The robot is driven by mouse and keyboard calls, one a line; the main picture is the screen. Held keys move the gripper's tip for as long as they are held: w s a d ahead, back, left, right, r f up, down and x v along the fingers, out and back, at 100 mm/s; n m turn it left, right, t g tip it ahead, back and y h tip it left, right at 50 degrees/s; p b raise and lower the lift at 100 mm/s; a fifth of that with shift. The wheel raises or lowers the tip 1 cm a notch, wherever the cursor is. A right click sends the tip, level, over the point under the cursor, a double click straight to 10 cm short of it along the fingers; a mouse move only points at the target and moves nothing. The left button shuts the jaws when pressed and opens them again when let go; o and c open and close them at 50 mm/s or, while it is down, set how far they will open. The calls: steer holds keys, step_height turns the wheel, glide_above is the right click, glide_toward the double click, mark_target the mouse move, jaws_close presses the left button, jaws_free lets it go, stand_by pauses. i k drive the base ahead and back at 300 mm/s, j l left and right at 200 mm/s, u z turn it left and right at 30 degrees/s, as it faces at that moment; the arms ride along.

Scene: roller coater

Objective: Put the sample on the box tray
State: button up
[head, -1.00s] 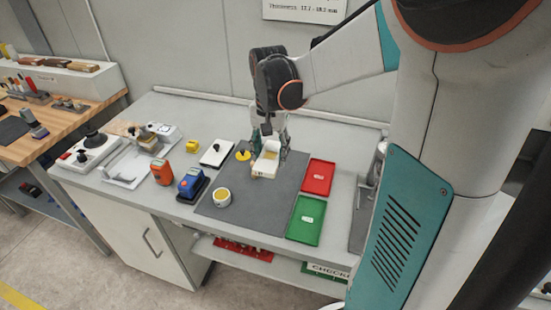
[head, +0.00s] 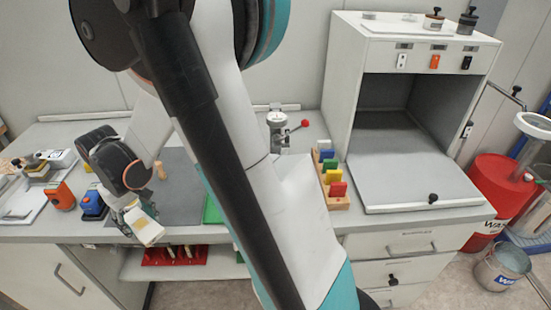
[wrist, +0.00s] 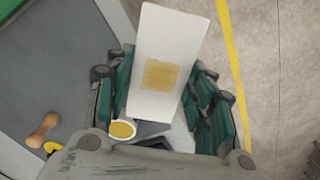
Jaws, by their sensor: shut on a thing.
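My gripper (head: 138,222) is shut on the sample (head: 147,231), a pale flat panel. In the wrist view the sample (wrist: 168,60) sits tilted between my teal fingers (wrist: 160,105), with a yellowish square patch on its face. My gripper holds it near the bench's front edge, at the left of the head view. The grey tray (head: 415,182) lies flat at the open front of the white box (head: 345,75), on the right of the bench. The tray's surface looks empty, with a dark knob at its front. The sample is well apart from it.
My arm crosses the middle of the head view and hides part of the bench. A wooden rack of coloured blocks (head: 337,201) stands just left of the tray. A gauge with a red knob (head: 279,130) is behind. A red drum (head: 492,188) stands right of the bench.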

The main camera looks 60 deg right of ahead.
mark_target(425, 178)
steer(key=k+l, duration=0.55)
steer(key=k, duration=0.2)
steer(key=k+l+z, duration=0.15)
steer(key=k+l, duration=0.4)
steer(key=k, duration=0.2)
